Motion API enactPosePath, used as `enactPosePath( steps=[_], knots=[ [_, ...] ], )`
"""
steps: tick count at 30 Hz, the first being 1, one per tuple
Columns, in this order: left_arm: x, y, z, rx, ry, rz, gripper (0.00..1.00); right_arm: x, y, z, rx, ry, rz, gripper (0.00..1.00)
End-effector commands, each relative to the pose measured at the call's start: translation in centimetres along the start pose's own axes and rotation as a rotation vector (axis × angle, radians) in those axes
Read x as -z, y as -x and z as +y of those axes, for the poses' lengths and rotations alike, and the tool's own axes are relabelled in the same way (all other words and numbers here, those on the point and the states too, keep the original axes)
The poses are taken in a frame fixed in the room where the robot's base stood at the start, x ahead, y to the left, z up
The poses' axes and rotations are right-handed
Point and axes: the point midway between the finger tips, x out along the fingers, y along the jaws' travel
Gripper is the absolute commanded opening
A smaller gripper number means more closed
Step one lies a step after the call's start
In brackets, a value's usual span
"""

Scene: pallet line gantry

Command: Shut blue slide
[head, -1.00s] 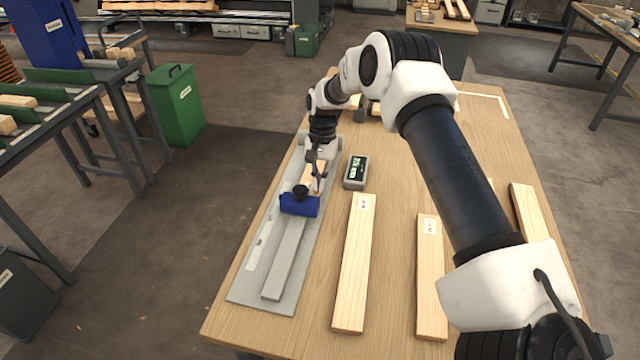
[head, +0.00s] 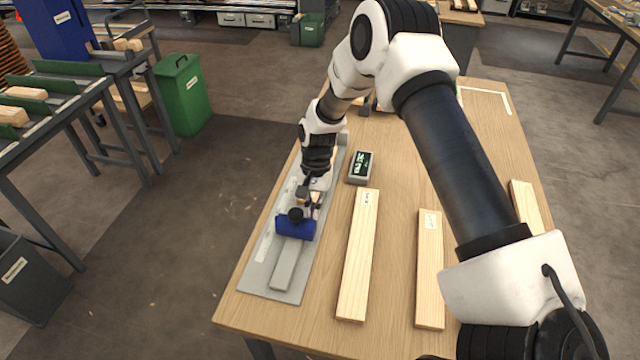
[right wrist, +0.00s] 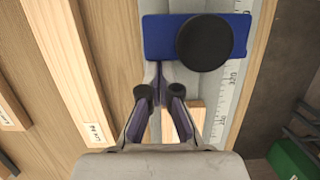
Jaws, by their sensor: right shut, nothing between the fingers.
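The blue slide (head: 296,228) with a black knob sits on the grey rail of a grey measuring plate (head: 262,277) along the table's left side. It also shows at the top of the right wrist view (right wrist: 160,38). My right gripper (head: 311,200) is shut and empty just on the far side of the slide. In the right wrist view its fingertips (right wrist: 161,93) are close to the slide's edge; I cannot tell whether they touch it. A wooden piece (right wrist: 197,114) lies on the plate beside the fingers, mostly hidden in the head view. My left gripper is out of view.
A small display box (head: 361,168) stands right of the plate. Labelled boards (head: 357,260) lie on the table (head: 395,325) further right. My right arm spans the table's right half. A green bin (head: 183,95) stands on the floor at left.

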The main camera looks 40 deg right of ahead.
Motion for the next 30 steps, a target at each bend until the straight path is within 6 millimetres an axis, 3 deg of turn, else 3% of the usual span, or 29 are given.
enactPosePath(
  steps=[1,6,12,18,30],
  knots=[
    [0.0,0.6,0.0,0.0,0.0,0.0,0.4,-1.6,-0.1,0.1,-0.005,0.003,-0.004,0.0],
    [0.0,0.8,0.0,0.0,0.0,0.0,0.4,-5.7,-1.4,0.0,-0.004,0.003,-0.002,0.0],
    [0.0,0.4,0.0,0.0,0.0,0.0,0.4,-8.8,-2.3,0.0,-0.002,0.001,-0.002,0.0],
    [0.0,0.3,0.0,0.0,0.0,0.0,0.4,-9.8,-2.5,0.1,-0.003,-0.002,-0.002,0.0],
    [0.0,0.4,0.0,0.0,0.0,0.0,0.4,-10.0,-2.6,0.3,-0.008,-0.003,-0.007,0.0]
  ],
)
